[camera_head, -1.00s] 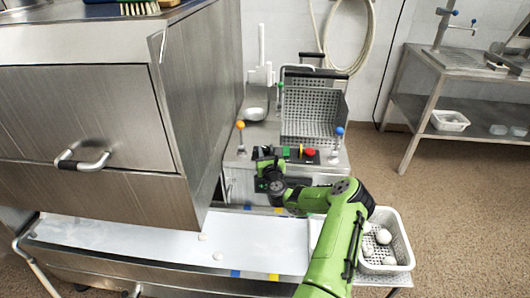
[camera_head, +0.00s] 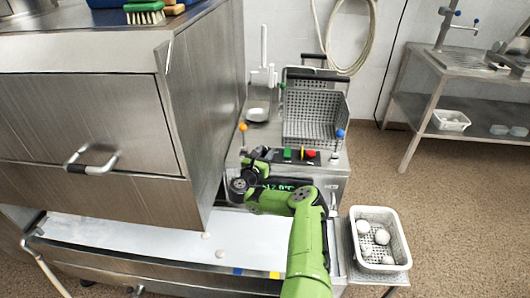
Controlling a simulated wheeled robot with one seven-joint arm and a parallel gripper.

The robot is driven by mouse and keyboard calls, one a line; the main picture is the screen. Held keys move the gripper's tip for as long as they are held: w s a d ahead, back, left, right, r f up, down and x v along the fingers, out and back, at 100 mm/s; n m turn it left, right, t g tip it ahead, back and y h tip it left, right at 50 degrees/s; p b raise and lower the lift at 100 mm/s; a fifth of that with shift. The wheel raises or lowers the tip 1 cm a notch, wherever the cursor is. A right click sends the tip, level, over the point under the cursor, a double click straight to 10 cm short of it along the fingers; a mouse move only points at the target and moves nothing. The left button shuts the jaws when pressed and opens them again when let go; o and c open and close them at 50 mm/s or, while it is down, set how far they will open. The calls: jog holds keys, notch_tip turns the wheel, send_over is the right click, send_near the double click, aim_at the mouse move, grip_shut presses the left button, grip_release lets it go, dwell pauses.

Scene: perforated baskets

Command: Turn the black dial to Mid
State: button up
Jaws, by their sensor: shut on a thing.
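My gripper (camera_head: 246,173) is at the left end of the front face of the steel fryer-like unit (camera_head: 333,169). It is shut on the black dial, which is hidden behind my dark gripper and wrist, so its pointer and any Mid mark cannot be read. A green digital readout (camera_head: 282,187) shows on the dark panel just right of my wrist, partly covered by my green arm.
A green button (camera_head: 287,153) and a red button (camera_head: 311,154) sit on top of the unit, with orange (camera_head: 243,127) and blue (camera_head: 340,133) knobs. A perforated basket (camera_head: 316,118) stands behind. A white basket (camera_head: 358,211) holds several balls at right. A steel cabinet (camera_head: 90,120) stands close left.

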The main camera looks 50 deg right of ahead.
jog(key=m+g+b, duration=0.1)
jog(key=g, duration=0.1)
jog(key=shift+d+m+g+h, duration=0.1)
jog(key=shift+m+g+h, duration=0.2)
jog(key=shift+h, duration=0.1)
jog(key=shift+w+r+m+g, duration=0.1)
jog(key=shift+m+g, duration=0.2)
jog(key=shift+d+r+g, duration=0.1)
jog(key=shift+r+g, duration=0.05)
jog(key=shift+g, duration=0.15)
jog(key=o, duration=1)
jog(key=shift+d, duration=0.1)
jog(key=r+p, duration=0.2)
jog(key=r, duration=0.8)
jog(key=shift+a, duration=0.2)
